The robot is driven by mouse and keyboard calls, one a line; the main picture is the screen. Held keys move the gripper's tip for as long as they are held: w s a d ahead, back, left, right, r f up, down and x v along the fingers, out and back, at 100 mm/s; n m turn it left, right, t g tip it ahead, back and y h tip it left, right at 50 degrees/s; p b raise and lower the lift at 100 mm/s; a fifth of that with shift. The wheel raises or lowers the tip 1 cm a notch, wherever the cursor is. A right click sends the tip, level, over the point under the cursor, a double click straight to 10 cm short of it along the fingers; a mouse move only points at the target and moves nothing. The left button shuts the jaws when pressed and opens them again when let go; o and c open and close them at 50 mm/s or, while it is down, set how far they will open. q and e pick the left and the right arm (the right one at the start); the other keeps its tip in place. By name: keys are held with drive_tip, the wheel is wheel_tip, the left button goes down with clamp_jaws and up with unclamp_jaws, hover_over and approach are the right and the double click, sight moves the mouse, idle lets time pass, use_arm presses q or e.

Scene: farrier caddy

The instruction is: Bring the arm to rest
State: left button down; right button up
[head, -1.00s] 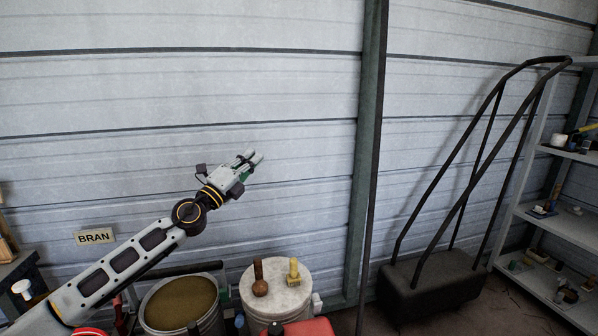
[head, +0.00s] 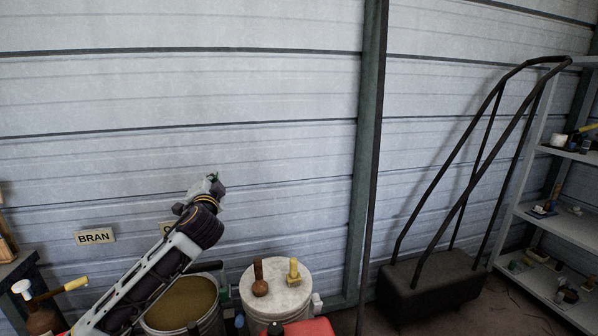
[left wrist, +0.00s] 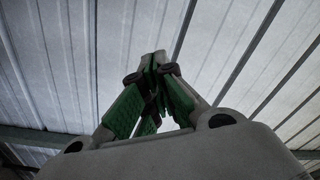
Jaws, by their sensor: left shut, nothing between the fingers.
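My left gripper (head: 212,183) is at the end of my left arm, raised in front of the corrugated wall and above the bran bucket. In the head view it is small and mostly turned away behind my wrist. In the left wrist view its green-padded fingers (left wrist: 160,88) meet at the tips, shut with nothing between them. Behind them is only ribbed metal sheeting. My right gripper is not in view.
A bucket of bran (head: 183,303) stands below my arm. A black wheeled frame (head: 440,284) and a grey shelf (head: 565,228) stand at right. A BRAN sign (head: 95,237) hangs on the wall.

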use_arm(q)
drive_tip(key=s+d+f+n+g+h, duration=0.1)
drive_tip(key=s+d+f+g+h, duration=0.3)
drive_tip(key=f, duration=0.7)
drive_tip(key=s+f+n+g+y, duration=0.1)
drive_tip(key=s+f+n+g, duration=0.1)
drive_tip(key=s+f, duration=0.65)
drive_tip(key=s+d+f+n+g+h, duration=0.1)
drive_tip(key=s+f+g+h, duration=0.15)
drive_tip(key=f, duration=1.15)
drive_tip(key=s+d+f+n+g+p, duration=0.1)
drive_tip(key=s+f+g, duration=0.6)
drive_tip(key=s+f, duration=1.7)
drive_tip(key=s+d+n, duration=0.1)
drive_tip(key=s, duration=0.3)
drive_tip(key=shift+s+d+f+g, duration=0.25)
drive_tip(key=shift+s+f+g, duration=0.05)
drive_tip(key=shift+f+g, duration=0.05)
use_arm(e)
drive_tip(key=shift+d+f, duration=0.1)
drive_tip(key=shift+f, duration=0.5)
